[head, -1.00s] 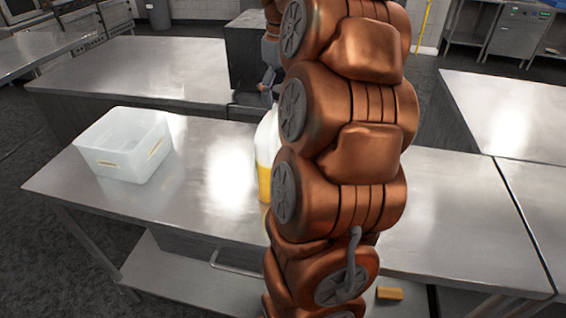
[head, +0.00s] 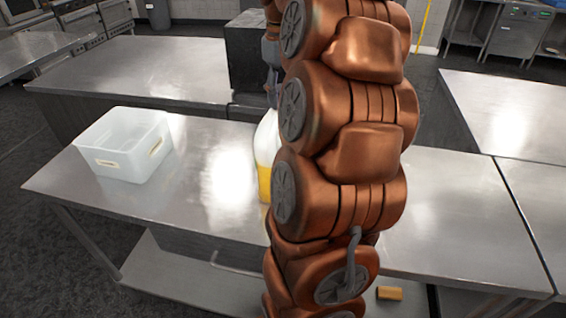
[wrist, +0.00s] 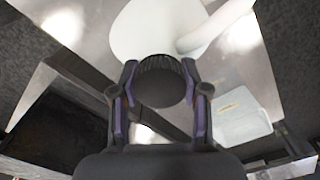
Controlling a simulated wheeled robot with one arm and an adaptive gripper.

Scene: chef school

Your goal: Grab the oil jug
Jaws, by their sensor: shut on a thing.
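The oil jug (head: 264,155) is a white translucent jug with yellow oil in its lower part. It stands upright on the steel table, mostly hidden behind my copper-coloured arm in the head view. In the wrist view the jug's pale body (wrist: 150,28) and its handle (wrist: 218,27) show beyond its dark ribbed cap (wrist: 160,80). My gripper (wrist: 160,92) has its two fingers on either side of the cap and is shut on it. In the head view the gripper is mostly hidden behind my arm.
A white plastic bin (head: 124,150) stands on the left of the steel table (head: 200,215); it also shows in the wrist view (wrist: 242,122). A dark block-like unit (head: 248,60) stands behind the jug. The table right of my arm is clear.

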